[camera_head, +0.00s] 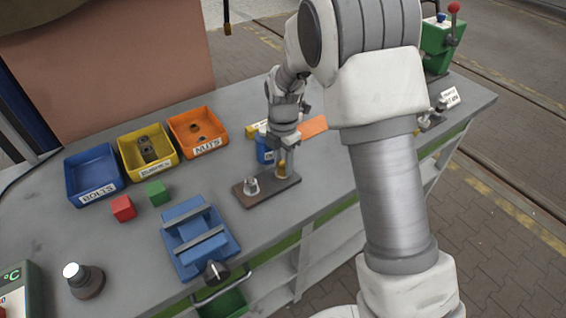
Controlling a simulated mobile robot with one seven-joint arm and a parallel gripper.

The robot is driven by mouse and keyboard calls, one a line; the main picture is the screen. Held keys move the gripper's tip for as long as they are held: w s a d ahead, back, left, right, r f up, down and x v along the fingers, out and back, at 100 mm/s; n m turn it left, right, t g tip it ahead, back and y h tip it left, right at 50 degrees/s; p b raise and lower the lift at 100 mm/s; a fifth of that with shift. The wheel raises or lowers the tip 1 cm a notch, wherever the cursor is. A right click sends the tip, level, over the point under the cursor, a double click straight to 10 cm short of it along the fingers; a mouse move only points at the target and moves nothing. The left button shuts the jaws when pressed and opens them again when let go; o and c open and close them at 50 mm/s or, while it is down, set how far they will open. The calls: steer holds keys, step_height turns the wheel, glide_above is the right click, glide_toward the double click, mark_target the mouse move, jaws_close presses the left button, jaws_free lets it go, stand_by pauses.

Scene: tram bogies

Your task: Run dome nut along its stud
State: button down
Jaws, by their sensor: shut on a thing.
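A dark brown base plate (262,194) lies on the grey bench near the middle of the view. A silvery upright fitting (252,186) stands on its left part. A brass-coloured piece (281,169) stands on its right part and looks like the dome nut on its stud. My gripper (283,156) points down over the right part of the plate and is shut on this brass-coloured piece. The fingers hide its upper part, and the thread cannot be made out. The silvery fitting is apart from my gripper.
Blue bolts (97,194), yellow (165,160) and orange nuts (206,149) bins stand at the back left. A blue vise (198,238), red (123,208) and green (158,193) cubes sit left of the plate. A blue can (264,150) stands close behind my gripper.

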steer(key=shift+m, duration=0.3)
steer(key=m, duration=0.4)
steer(key=shift+m+b, duration=0.3)
steer(key=shift+b, duration=0.05)
steer(key=m, duration=1)
steer(key=shift+m+b, duration=0.35)
steer(key=shift+m, duration=0.05)
steer(key=m, duration=0.4)
steer(key=shift+r+m, duration=0.15)
steer(key=shift+m, duration=0.15)
steer(key=m, duration=0.4)
steer(key=shift+a+m, duration=0.1)
steer(key=shift+m, duration=0.2)
steer(key=m, duration=0.4)
steer(key=shift+p, duration=0.3)
steer(key=m+p, duration=0.1)
steer(key=m, duration=0.4)
steer(key=shift+a+r, duration=0.1)
steer(key=shift+m+p, duration=0.65)
steer(key=shift+m, duration=1.65)
